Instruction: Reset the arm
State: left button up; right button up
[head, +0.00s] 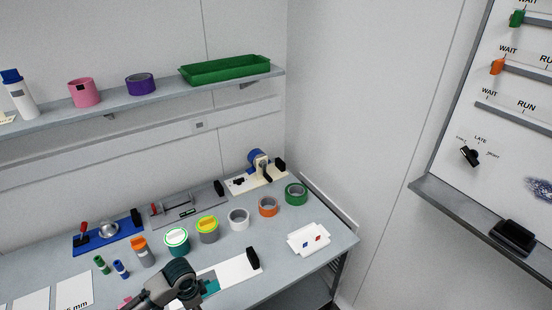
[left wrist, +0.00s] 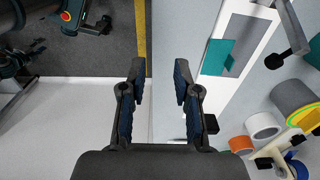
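My left gripper (left wrist: 158,80) is open and empty in the left wrist view, its two dark, blue-padded fingers apart. It is over the table's edge, beside a white board (left wrist: 250,60) with a teal piece (left wrist: 222,56) on it. The same white board (head: 238,270) lies at the front of the table in the head view, with a black block (head: 253,258) at its right end. A dark grey jointed arm part (head: 172,285) covers the board's left side there; its fingertips cannot be made out. My right gripper is not recognisable in either view.
Tape rolls (head: 268,207), a white tray (head: 308,239), markers (head: 100,264) and several fixtures (head: 188,203) crowd the grey table. A shelf (head: 140,115) above holds a green tray (head: 225,69). A wall panel (head: 500,150) with sliders and a knob is at right.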

pick_arm(q)
jog(key=s+d+f+n+t+h, duration=0.1)
jog(key=s+d+f, duration=0.2)
jog(key=s+d, duration=0.15)
jog(key=s+d+f+n+t+h, duration=0.1)
jog(key=s+d+f+n+h, duration=0.1)
jog(key=s+d+f, duration=0.3)
jog(key=s+a+n+t+y, duration=0.1)
jog(key=s+a+n+y, duration=0.2)
jog(key=s+a+n, duration=0.5)
jog(key=s+d+f+m+g, duration=0.1)
jog(key=s+f, duration=0.1)
jog(key=f, duration=1.1)
jog(key=s+d+f, duration=0.1)
jog(key=f, duration=1.2)
jog(key=s+a+f+g, duration=0.1)
jog(key=s+a+f, duration=0.2)
jog(key=s+f, duration=1.4)
jog(key=shift+s+m, duration=0.3)
jog(key=shift+s, duration=0.15)
jog(key=shift+o, duration=0.2)
